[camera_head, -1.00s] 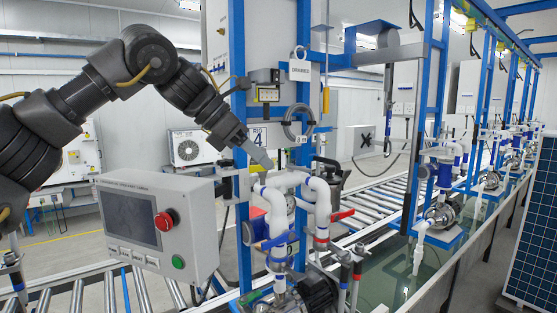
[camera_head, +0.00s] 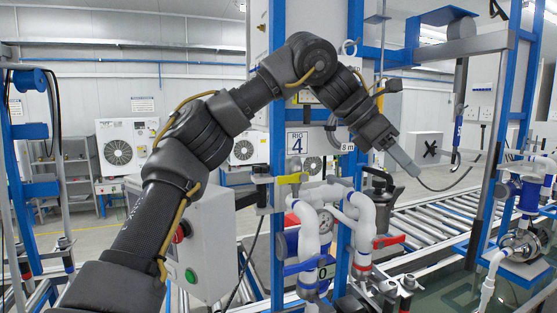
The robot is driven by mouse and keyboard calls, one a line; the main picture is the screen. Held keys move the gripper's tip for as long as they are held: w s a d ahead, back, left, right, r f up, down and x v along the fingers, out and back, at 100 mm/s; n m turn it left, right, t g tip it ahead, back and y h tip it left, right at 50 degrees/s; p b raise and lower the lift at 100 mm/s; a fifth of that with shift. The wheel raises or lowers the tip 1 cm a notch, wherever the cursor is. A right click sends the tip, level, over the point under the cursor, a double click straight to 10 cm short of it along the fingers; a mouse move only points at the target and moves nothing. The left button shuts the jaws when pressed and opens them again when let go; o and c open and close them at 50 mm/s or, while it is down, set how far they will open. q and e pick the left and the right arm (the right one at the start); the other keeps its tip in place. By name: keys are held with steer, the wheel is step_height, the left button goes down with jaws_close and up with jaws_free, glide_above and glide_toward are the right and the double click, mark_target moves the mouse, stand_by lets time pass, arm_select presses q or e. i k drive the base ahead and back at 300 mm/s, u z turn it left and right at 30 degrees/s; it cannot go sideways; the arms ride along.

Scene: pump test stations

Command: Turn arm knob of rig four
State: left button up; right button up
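The sign reading RIG 4 (camera_head: 306,142) is on the blue frame at the middle. The grey control box (camera_head: 208,240) stands left of it, with a green button (camera_head: 190,276) and a red button (camera_head: 180,233) partly hidden by my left arm. I cannot tell which part is the arm knob. My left gripper (camera_head: 412,168) is right of the sign, above the pipes, apparently holding nothing; its finger gap is not visible. My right gripper is out of view.
Blue upright posts (camera_head: 355,90) and white pipes (camera_head: 362,225) crowd the rig. A roller conveyor (camera_head: 430,215) runs behind it. Another pump rig (camera_head: 525,240) stands at the right. A white cabinet with a fan (camera_head: 125,145) is at the back left.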

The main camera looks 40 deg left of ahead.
mark_target(261, 169)
steer(key=i, duration=0.4)
steer(key=u, duration=1.4)
steer(key=i, duration=0.5)
